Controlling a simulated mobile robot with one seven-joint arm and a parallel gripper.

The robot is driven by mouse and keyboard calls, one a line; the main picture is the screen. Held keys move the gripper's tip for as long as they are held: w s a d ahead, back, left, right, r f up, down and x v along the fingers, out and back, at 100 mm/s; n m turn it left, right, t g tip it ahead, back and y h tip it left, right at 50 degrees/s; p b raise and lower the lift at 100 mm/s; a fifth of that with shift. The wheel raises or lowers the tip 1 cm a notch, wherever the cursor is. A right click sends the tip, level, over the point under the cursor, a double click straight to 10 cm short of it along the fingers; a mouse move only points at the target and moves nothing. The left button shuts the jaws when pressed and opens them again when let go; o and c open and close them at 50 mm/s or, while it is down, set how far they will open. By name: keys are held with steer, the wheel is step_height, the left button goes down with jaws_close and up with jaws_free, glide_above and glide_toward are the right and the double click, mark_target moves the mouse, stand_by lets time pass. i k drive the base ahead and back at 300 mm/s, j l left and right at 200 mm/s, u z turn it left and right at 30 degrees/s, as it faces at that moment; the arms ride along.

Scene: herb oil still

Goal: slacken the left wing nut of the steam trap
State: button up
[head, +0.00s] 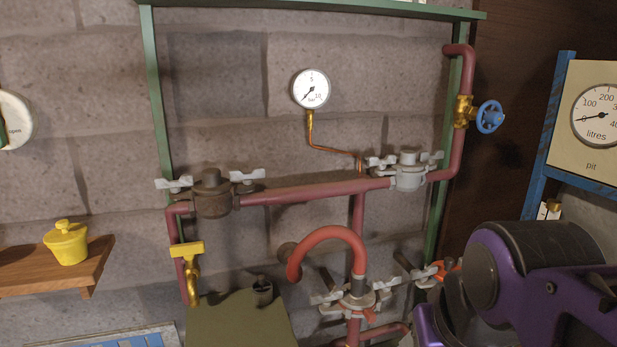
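Two capped fittings with pale grey wing nuts sit on the red pipe; I cannot tell for certain which is the steam trap. The dark brown fitting (212,201) is at the left, with a left wing nut (174,184) and a right wing nut (247,176). The light grey fitting (409,174) is at the right, with a left wing nut (380,162) and a right wing nut (433,157). No hand touches any of these wing nuts. My purple and black arm fills the lower right; my gripper's fingers do not show.
A red hose bend (325,238) meets a lower clamp with more wing nuts (328,296), close to my arm. A pressure gauge (311,89), a blue valve wheel (490,117) and a yellow-handled tap (187,250) surround the pipes. A wooden shelf (25,273) holds a yellow pot (67,244).

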mark_target(186, 180)
steer(key=k+j, duration=0.1)
steer(key=j, duration=0.35)
steer(key=k+j, duration=0.1)
steer(key=j, duration=0.35)
steer(key=k+j, duration=0.15)
steer(key=j, duration=0.3)
